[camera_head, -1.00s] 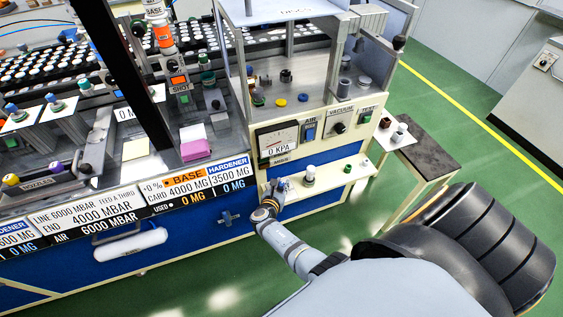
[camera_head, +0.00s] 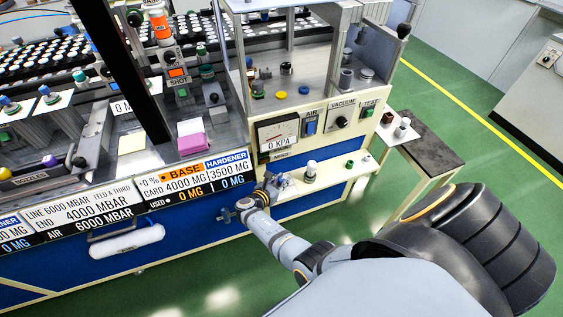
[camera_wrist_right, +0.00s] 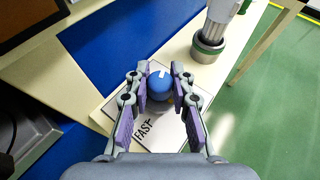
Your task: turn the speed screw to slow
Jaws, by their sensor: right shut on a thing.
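The speed screw (camera_wrist_right: 159,84) is a blue round knob with a white mark on its top, seen in the right wrist view. It stands on a white plate (camera_wrist_right: 160,134) lettered FAST; the rest of the plate's lettering is hidden. My right gripper (camera_wrist_right: 160,82) has its purple-padded fingers on both sides of the knob, shut on it. In the head view my right gripper (camera_head: 271,187) is at the left end of the cream ledge (camera_head: 328,176), and the knob is too small to make out there. My left gripper is not in view.
The gauge panel (camera_head: 278,135) is above the ledge. A small side table (camera_head: 430,148) stands to the right, with green floor around it.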

